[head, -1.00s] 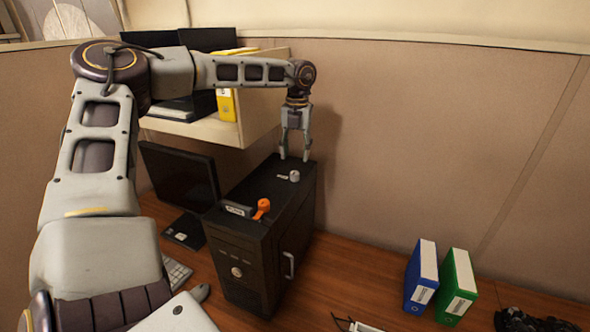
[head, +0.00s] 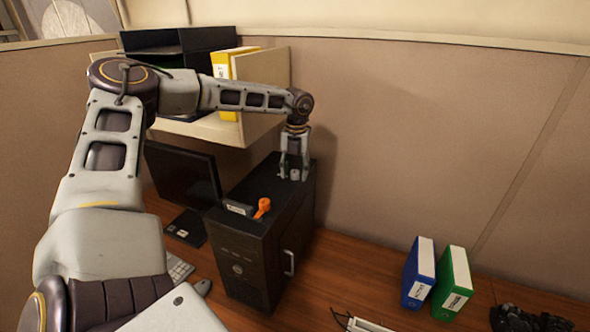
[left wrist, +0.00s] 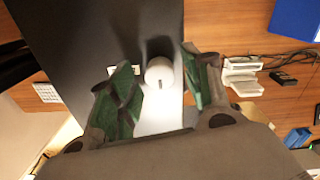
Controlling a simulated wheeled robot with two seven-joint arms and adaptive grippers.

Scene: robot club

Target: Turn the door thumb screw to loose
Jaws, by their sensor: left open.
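The door thumb screw (head: 295,174) is a small light grey knob on the top of the black computer tower (head: 285,222), toward its back. In the left wrist view the knob (left wrist: 159,72) shows as a pale round cap with a small dark mark at its lower edge. My left gripper (head: 293,172) points down over the knob. Its green-padded fingers (left wrist: 160,85) stand open on either side of the knob, with a gap on each side. A small label beside the knob is partly hidden by a finger. My right gripper is not in view.
An orange lever (head: 262,207) and a small grey label block stand on the tower's front top. A monitor (head: 183,185) stands left of the tower, below a shelf. Blue (head: 419,272) and green (head: 452,281) binders stand on the desk at right.

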